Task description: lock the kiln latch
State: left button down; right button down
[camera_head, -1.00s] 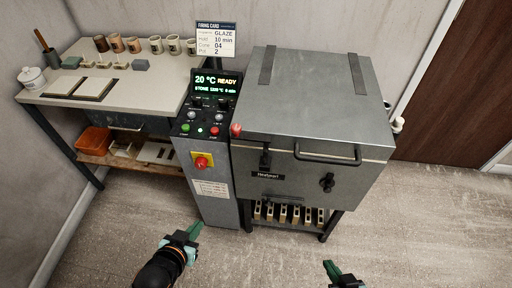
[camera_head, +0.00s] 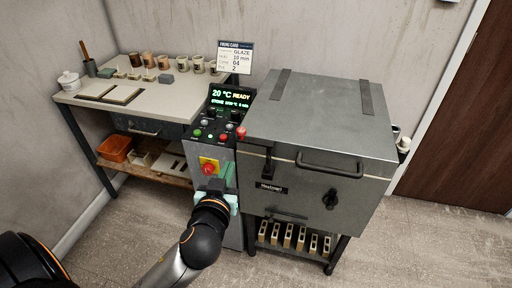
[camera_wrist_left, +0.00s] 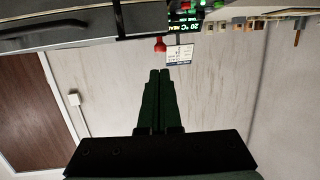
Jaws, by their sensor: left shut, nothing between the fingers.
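The grey kiln (camera_head: 310,120) has its lid down, with a bar handle (camera_head: 330,168) across the front. A black latch piece (camera_head: 268,165) hangs upright at the front left, above the nameplate. A black knob (camera_head: 330,199) sits lower right on the front. In the left wrist view, which is upside down, the latch piece (camera_wrist_left: 122,20) shows at the top edge. My left gripper (camera_head: 229,172) is shut and empty, in front of the control column and left of the latch, apart from it. Its fingers are together in the wrist view (camera_wrist_left: 160,74). My right gripper is out of view.
The control column (camera_head: 229,140) stands close left of the kiln, with a red stop button (camera_head: 208,168) and a red lamp (camera_head: 241,132). A worktable (camera_head: 150,108) with cups is further left. Open floor lies right of the kiln stand.

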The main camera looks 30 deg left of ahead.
pick_arm(q)
jog(key=shift+r, duration=0.3)
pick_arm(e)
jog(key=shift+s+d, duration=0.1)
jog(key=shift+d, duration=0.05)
pick_arm(q)
jog(key=shift+w, duration=0.1)
jog(key=p, duration=0.1)
send_near(241, 133)
jog(key=x, duration=0.6)
jog(key=shift+w+a+f, duration=0.2)
jog(key=shift+w, duration=0.1)
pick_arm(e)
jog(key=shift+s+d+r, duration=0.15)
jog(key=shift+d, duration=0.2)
